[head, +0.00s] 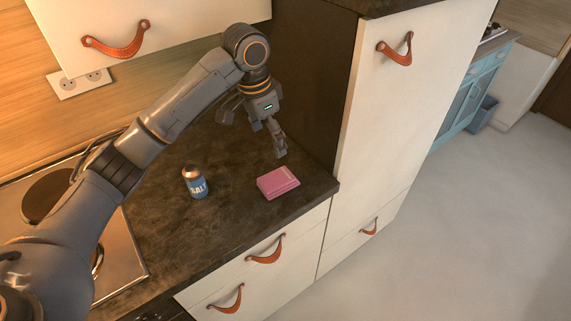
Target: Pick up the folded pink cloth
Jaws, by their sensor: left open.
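The folded pink cloth (278,183) lies flat on the dark countertop, close to its front edge and near the right corner by the tall cabinet. My left gripper (279,152) is above and behind the cloth, pointing down. It is open, with nothing between its fingers, and appears apart from the cloth. My right gripper is not in view.
A blue salt shaker (195,184) stands left of the cloth on the countertop (185,234). A stove (116,250) is at the left. The tall cabinet (398,100) closes off the right side. An upper cabinet (150,22) hangs above.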

